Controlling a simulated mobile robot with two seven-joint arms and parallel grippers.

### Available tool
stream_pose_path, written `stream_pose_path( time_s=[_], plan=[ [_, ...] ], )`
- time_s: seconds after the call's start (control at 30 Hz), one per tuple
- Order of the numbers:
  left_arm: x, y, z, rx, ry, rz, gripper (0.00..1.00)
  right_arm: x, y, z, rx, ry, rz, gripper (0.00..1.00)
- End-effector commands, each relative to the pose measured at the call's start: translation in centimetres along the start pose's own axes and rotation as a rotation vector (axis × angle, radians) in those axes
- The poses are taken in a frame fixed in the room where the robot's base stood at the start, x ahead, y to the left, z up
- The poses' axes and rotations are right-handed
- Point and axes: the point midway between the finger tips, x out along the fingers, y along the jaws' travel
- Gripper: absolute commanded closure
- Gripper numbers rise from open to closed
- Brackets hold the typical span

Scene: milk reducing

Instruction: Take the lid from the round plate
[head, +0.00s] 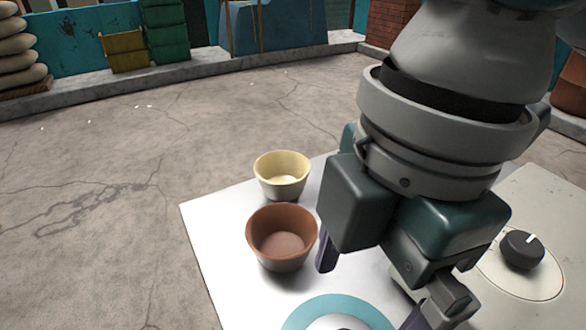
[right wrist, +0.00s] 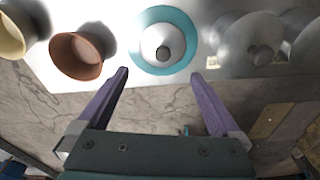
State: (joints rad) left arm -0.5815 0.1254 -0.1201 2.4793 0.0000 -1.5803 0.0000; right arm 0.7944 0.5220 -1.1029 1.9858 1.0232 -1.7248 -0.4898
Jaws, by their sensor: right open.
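The round plate has a teal rim (head: 310,309) and is partly cut off at the bottom of the head view. Its whole rim (right wrist: 186,27) shows in the right wrist view. The white lid (right wrist: 150,42) with a dark knob sits on the plate; only its upper part (head: 326,323) shows in the head view. My right gripper (head: 370,290) is open and empty. In the right wrist view, its two purple fingers (right wrist: 160,76) are spread on either side of the lid's line, apart from it. My left gripper is not in view.
A brown bowl (head: 282,240) and a cream bowl (head: 282,172) stand left of my right gripper on the white table (head: 225,228). A stove dial (head: 522,250) is at the right. A grey round thing with a knob (right wrist: 262,56) is right of the plate.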

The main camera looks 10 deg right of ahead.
Motion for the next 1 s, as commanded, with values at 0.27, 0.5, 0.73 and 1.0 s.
stream_pose_path(
  time_s=[0.27,0.5,0.73,1.0],
  plan=[
    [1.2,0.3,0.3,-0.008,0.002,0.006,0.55,4.0,-0.2,0.3,0.002,0.002,-0.001,0.00],
    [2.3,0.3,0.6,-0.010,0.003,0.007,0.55,7.5,-0.4,1.1,0.002,0.001,0.001,0.00],
    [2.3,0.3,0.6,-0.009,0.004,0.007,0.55,8.1,-0.3,1.1,0.000,0.002,0.003,0.00],
    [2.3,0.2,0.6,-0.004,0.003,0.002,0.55,8.0,-0.3,1.1,0.000,0.002,0.003,0.20]
  ],
)
